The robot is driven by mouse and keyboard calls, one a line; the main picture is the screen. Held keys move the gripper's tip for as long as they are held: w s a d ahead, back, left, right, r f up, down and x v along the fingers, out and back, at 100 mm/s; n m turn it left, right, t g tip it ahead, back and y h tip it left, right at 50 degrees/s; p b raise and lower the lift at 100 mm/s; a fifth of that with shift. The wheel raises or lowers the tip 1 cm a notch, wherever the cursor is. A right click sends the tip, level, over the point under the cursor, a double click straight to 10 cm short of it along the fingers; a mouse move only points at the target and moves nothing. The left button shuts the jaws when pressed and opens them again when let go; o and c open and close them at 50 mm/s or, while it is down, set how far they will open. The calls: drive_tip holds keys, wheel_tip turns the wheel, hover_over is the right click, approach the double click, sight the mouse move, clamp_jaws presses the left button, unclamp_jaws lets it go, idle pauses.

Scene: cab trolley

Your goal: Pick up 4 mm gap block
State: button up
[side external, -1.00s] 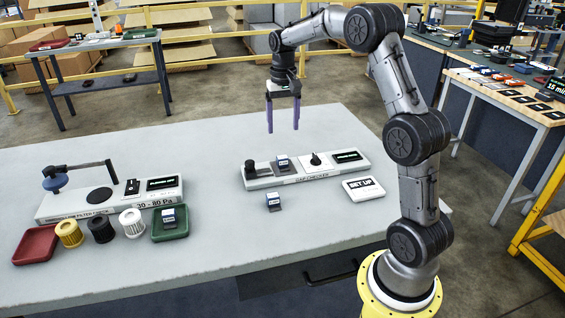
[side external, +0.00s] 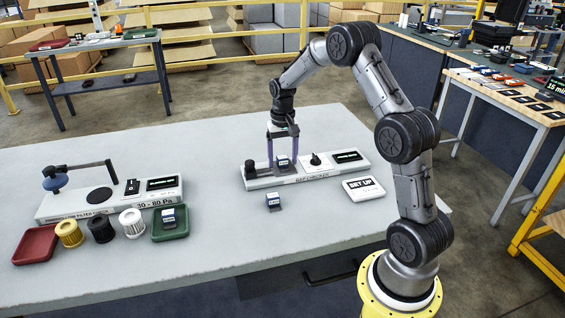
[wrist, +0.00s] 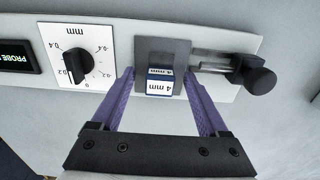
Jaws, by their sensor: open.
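The 4 mm gap block (wrist: 159,87) is a small blue and white block labelled "4 mm" in the wrist view. It sits on the dark grey plate (wrist: 176,48) of the gap checker (wrist: 122,31). In the side view the block (side external: 282,161) shows between the fingers. My gripper (wrist: 158,80) is open, with its purple fingers pointing down on either side of the block. A gap shows between each finger and the block. In the side view my gripper (side external: 283,165) is low over the gap checker (side external: 258,183).
Another small blue and white block (side external: 273,200) stands on the table in front of the checker. The checker's dial (wrist: 78,67) and black knob (wrist: 260,80) flank the plate. Filters and trays stand at the left.

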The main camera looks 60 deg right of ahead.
clamp_jaws()
idle(0.4)
drive_tip(key=shift+r, duration=0.1)
